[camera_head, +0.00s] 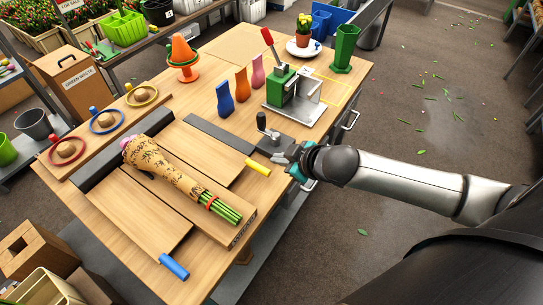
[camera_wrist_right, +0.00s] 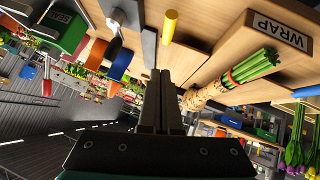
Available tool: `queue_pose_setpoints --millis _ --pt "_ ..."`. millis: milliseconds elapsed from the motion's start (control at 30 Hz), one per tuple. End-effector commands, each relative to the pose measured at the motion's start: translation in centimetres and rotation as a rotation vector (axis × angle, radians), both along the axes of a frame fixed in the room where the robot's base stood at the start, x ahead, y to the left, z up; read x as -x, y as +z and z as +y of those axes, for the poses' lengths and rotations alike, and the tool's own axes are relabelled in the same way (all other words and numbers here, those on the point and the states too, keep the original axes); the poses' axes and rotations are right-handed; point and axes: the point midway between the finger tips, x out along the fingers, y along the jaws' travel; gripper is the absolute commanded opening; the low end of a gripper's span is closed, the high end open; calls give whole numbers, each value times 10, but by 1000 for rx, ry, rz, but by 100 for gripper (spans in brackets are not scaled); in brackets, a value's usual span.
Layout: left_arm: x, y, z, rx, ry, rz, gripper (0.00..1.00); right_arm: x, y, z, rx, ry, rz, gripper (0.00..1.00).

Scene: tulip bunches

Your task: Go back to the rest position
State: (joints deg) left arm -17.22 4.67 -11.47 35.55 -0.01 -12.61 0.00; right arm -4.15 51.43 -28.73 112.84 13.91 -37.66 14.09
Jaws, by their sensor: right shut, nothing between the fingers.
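My right gripper (camera_head: 284,155) is at the right edge of the wooden workbench (camera_head: 218,55), beside a small dark lever. Its fingers (camera_wrist_right: 162,105) are shut and empty in the right wrist view. A tulip bunch wrapped in printed brown paper (camera_head: 165,168) lies on the bench's wooden boards. Its green stems are tied with a red band and point toward the near right; they also show in the right wrist view (camera_wrist_right: 250,68). The gripper is apart from the bunch. My left gripper is not in view.
A green and silver press with a red lever (camera_head: 292,88) stands behind the right gripper. Blue, orange and pink pieces (camera_head: 242,82) stand left of it. A yellow cylinder (camera_head: 257,166) and a blue cylinder (camera_head: 174,266) mark board ends. The floor to the right is open.

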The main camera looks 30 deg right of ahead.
Motion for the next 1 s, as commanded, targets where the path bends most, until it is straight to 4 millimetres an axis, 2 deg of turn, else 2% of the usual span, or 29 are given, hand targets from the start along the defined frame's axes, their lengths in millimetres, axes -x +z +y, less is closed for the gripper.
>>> queue_pose_setpoints --millis 333,467,567,667,700,767,867,967,1000 --pt "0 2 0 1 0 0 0 6 6 -2 0 0 0 0" --pt "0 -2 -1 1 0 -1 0 5 -7 -7 -1 -20 8 0" --pt "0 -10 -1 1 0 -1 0 5 -40 -19 1 -64 29 0" --pt "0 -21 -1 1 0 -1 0 11 -90 -37 5 -132 69 0" --pt "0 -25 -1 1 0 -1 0 16 -114 -44 9 -160 89 0" --pt "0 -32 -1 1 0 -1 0 27 -148 -53 10 -201 123 0" --pt "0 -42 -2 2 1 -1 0 53 -206 -62 17 -261 189 0" --pt "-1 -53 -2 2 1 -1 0 90 -263 -66 23 -311 268 0" --pt "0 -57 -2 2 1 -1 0 108 -286 -64 23 -329 302 0"
